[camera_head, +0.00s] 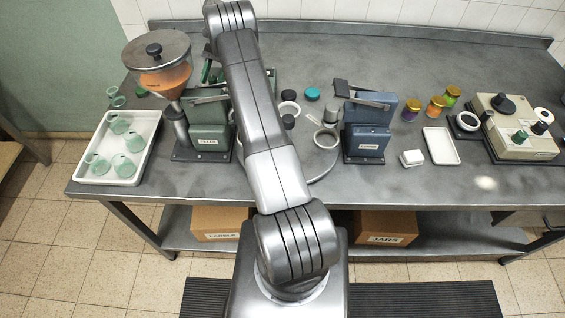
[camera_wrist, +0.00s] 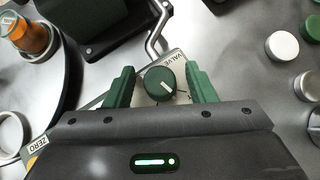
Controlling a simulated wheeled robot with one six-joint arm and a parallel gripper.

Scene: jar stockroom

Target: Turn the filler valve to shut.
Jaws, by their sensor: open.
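The filler valve is a round dark-green knob (camera_wrist: 160,82) with a white pointer line, on a pale plate marked VALVE (camera_wrist: 168,61) in the wrist view. The line runs slantwise across the knob. My gripper (camera_wrist: 160,88) is open, with one green finger on each side of the knob; a gap shows on both sides. In the head view the filler (camera_head: 209,140) is a green unit at the bench's left, beside a hopper (camera_head: 160,75) with orange contents. My arm hides the valve there, and my gripper cannot be made out clearly.
A white tray (camera_head: 144,138) of green jars stands left of the filler. A blue machine (camera_head: 367,135) stands right of my arm, with filled jars (camera_head: 436,107) beyond it. In the wrist view an orange jar (camera_wrist: 32,36) is upper left and several lids (camera_wrist: 282,46) are at right.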

